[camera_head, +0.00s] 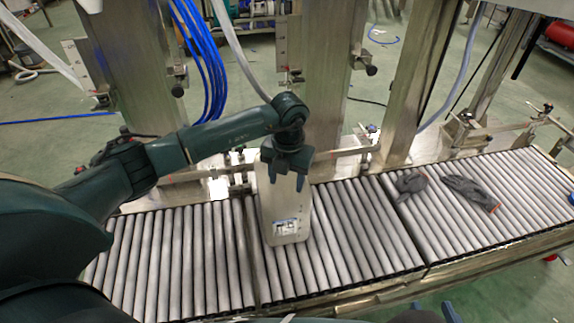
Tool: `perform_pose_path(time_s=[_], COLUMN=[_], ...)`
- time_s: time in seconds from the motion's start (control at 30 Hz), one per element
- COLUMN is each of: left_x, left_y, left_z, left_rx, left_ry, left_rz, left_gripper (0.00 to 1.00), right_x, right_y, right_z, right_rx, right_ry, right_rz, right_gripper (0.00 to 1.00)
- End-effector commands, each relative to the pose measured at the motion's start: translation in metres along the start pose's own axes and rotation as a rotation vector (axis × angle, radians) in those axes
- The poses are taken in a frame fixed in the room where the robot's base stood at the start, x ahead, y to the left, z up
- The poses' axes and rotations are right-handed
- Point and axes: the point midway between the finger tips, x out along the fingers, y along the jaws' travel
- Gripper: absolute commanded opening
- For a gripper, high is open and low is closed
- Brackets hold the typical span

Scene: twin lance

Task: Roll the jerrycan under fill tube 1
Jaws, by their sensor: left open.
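A pale grey-white jerrycan (284,212) with a label low on its front stands on the roller conveyor (190,262), left of the middle. My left gripper (287,178) is open over the jerrycan's upper part, its fingers pointing down at either side of the top. The arm and gripper hide part of the top; I cannot tell if the fingers touch it. Pale tubes hang at the left (42,48), above the jerrycan (238,52) and at the right (462,72); no number is readable. My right gripper (432,311) shows only partly at the bottom edge.
Dark grey gloves (468,190) lie on the rollers to the right. A metal guide rail (340,153) and steel columns (335,75) stand behind the conveyor. Blue hoses (205,60) hang behind my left arm. The rollers right of the jerrycan are clear up to the gloves.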

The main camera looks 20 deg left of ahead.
Motion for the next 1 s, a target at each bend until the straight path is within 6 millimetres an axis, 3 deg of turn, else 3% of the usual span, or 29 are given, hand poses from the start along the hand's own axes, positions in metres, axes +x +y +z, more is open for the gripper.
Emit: perform_pose_path(time_s=[0.2,0.53,1.0], left_x=[0.021,0.024,0.023], left_y=[-0.001,-0.001,-0.001], left_z=[0.000,0.000,0.000], left_rx=[0.002,0.002,0.001], left_ry=[0.000,0.000,0.000], left_rz=[0.000,-0.001,-0.001], left_gripper=[0.51,0.51,0.13], right_x=[0.003,0.003,0.003], right_y=[-0.002,-0.003,-0.002], right_z=[0.005,0.005,0.005], right_rx=[-0.010,-0.014,-0.017], right_ry=[-0.005,-0.007,-0.007], right_rz=[-0.006,-0.007,-0.008], right_gripper=[0.36,0.36,0.36])
